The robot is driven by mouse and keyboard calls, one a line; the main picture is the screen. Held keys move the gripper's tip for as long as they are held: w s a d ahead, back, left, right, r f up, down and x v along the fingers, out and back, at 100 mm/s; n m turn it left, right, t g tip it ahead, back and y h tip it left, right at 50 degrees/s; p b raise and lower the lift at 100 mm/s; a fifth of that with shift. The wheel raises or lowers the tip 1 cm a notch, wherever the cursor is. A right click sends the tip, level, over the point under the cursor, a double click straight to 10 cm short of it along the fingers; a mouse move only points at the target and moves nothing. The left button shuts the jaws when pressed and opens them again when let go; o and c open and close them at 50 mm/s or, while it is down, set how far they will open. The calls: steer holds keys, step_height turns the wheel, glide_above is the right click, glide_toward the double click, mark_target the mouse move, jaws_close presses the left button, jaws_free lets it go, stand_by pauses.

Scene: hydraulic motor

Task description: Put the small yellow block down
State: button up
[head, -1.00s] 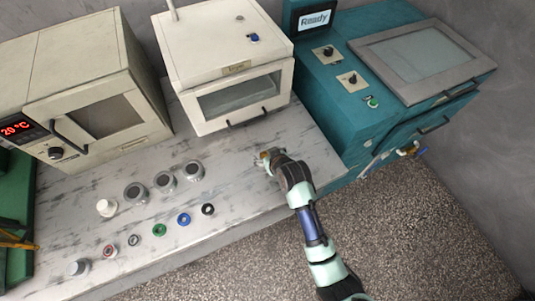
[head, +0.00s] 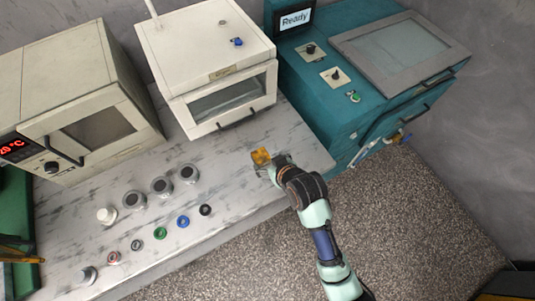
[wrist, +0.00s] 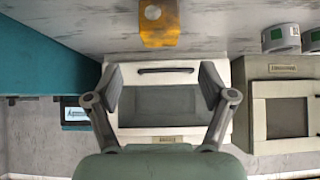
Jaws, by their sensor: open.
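The small yellow block (head: 261,156) rests on the marble counter in front of the white cabinet. It has a round metallic spot on one face, seen in the wrist view (wrist: 159,25) at the top middle. My gripper (head: 269,171) is beside the block on its near side in the head view, at the counter's front right. In the wrist view my gripper (wrist: 161,80) is open, its two fingers wide apart with nothing between them. The block shows beyond the fingers, clear of both.
The white cabinet (head: 222,100) stands behind the block and the teal machine (head: 335,105) stands to the right. Several grey cylinders (head: 161,186) and coloured rings (head: 183,221) stand on the counter to the left. Counter around the block is bare.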

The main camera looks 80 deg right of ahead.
stand_by(0.3)
steer(key=w+a+r+n+t+y, duration=0.2)
steer(key=w+a+r+n, duration=0.1)
steer(key=w+a+r, duration=0.65)
steer(key=w+a+r+n+t+y, duration=0.25)
steer(key=w+a+r, duration=0.3)
steer(key=a, duration=0.65)
steer(key=w+a+r+n+t+y, duration=0.1)
steer(key=a+r, duration=0.4)
steer(key=a, duration=0.6)
steer(key=shift+a+n+t+y, duration=0.2)
steer(key=shift+n+t+y, duration=0.25)
steer(key=shift+n, duration=0.8)
steer(key=shift+o, duration=0.4)
steer(key=shift+a+r, duration=0.1)
steer(key=shift+a, duration=0.05)
